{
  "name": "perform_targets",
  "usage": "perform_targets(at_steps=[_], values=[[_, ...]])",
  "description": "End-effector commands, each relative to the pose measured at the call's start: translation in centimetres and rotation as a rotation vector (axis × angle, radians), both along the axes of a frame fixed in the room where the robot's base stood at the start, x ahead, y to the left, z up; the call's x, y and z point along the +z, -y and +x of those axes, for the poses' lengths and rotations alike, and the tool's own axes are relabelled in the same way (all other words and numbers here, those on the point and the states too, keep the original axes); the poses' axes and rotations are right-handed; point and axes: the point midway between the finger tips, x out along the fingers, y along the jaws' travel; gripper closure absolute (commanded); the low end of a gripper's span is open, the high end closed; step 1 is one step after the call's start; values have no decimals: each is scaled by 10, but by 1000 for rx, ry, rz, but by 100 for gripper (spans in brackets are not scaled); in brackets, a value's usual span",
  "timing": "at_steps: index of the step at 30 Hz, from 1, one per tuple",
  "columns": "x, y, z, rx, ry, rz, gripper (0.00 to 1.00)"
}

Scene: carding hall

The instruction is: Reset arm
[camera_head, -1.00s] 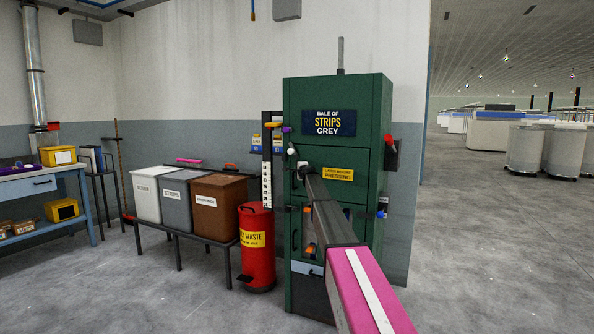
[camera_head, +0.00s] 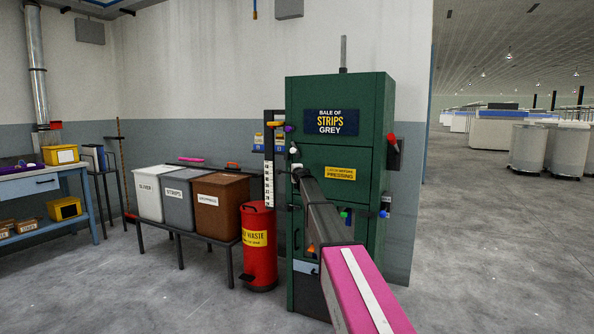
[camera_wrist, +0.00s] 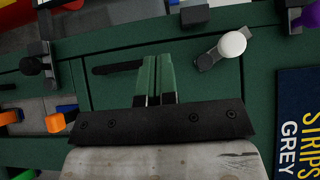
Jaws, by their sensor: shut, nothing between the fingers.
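My gripper (camera_wrist: 157,80) shows in the wrist view as two green fingers pressed together, shut and empty, in front of a dark bracket. Behind it is the green press (camera_wrist: 110,92), seen turned on its side. A white knob (camera_wrist: 232,44) on a grey lever lies to the right of the fingers, apart from them in the picture. In the head view my arm reaches from the lower right to the front of the green press (camera_head: 364,112). The fingertips are too small to make out there, and my arm hides part of the press's lower front.
A red waste bin (camera_head: 258,262) stands left of the press. A white bin (camera_head: 148,195), a grey bin (camera_head: 179,205) and a brown bin (camera_head: 221,209) sit on a low stand. A workbench (camera_head: 35,186) is at far left.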

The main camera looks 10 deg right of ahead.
Motion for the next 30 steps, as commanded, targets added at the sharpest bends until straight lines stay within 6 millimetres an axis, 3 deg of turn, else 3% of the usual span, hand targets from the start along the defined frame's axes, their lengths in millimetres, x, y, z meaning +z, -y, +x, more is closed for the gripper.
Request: perform_targets(at_steps=[3, 10, 14, 20, 30], values=[[0, -13, -21, 1, 0, 0, 100], [-2, -23, -36, 3, -2, -2, 100], [-24, -29, -56, 30, -27, -52, 100], [-110, -46, -130, 155, -139, -273, 100], [-264, -59, -291, 430, -399, -681, 100]])
